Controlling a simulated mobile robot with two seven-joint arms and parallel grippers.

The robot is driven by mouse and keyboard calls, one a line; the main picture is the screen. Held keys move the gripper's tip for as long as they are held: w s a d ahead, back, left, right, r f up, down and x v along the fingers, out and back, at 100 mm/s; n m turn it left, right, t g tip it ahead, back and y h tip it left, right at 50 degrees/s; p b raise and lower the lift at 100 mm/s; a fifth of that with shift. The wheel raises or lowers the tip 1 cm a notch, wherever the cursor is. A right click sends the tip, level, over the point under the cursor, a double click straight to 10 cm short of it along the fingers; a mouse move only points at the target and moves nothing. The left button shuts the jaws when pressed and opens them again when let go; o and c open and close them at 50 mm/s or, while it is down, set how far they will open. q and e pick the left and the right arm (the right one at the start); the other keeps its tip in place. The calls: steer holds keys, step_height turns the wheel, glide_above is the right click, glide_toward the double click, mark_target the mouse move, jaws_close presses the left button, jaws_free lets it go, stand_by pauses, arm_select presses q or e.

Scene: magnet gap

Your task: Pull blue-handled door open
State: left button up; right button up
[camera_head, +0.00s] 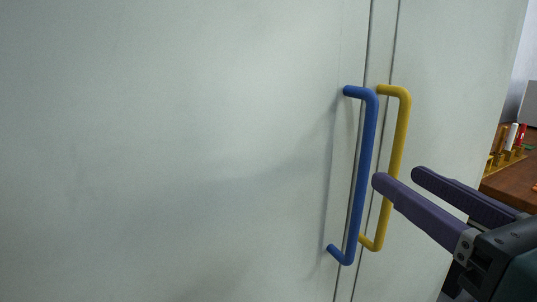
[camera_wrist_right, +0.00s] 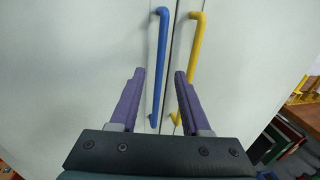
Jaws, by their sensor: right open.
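The blue handle (camera_head: 364,175) stands upright on the left pale door (camera_head: 180,150), close to the gap between the two doors. The yellow handle (camera_head: 400,140) is beside it on the right door (camera_head: 450,100). Both doors look shut. My right gripper (camera_head: 397,176) is open and comes in from the right, its fingertips just right of the blue handle and in front of the yellow one. In the right wrist view the blue handle (camera_wrist_right: 160,55) lies between the lines of the purple fingers (camera_wrist_right: 160,73), nearer the left one; the yellow handle (camera_wrist_right: 197,45) is by the right fingertip. Nothing is held. My left gripper is out of view.
A brown wooden surface (camera_head: 512,178) with a yellow rack (camera_head: 508,157) and small coloured items is at the far right. In the right wrist view, dark and coloured objects (camera_wrist_right: 280,140) lie at lower right. The left door's face is clear.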

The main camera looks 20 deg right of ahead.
mark_target(369, 157)
steer(key=w, duration=0.2)
steer(key=w+p, duration=0.1)
steer(key=w, duration=0.2)
steer(key=w+d, duration=0.1)
steer(key=w, duration=0.2)
steer(key=shift+w, duration=0.1)
steer(key=shift+c, duration=0.2)
jaws_close()
stand_by(1.0)
